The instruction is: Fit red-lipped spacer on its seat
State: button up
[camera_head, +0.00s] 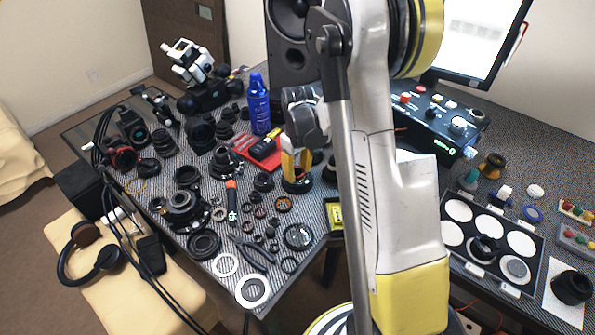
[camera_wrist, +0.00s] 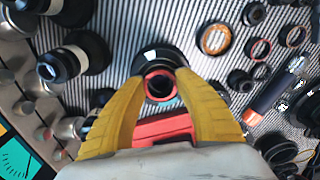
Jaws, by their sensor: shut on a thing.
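My gripper (camera_head: 296,172) points down over the striped table mat, with its yellow fingers shut on the red-lipped spacer. In the wrist view, my gripper (camera_wrist: 160,80) has a fingertip on each side of the red-lipped spacer (camera_wrist: 158,74), whose red rim surrounds a dark opening. A wider black round part (camera_wrist: 159,55) shows directly behind the spacer. In the head view, a black round part (camera_head: 297,187) is under the fingertips. I cannot tell whether the spacer touches it or is just above it. The spacer's far side is hidden.
A red tray (camera_head: 240,144) lies close to the left of my gripper, and a blue spray can (camera_head: 258,105) stands behind it. Several black lens parts and small rings surround the spot, including an orange-brown ring (camera_wrist: 214,39). A dark speaker (camera_head: 290,50) stands at the back.

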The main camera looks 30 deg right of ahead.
dwell(0.9)
jog(key=o, duration=1.2)
jog(key=shift+r+p, duration=2.2)
jog(key=shift+r, duration=1.25)
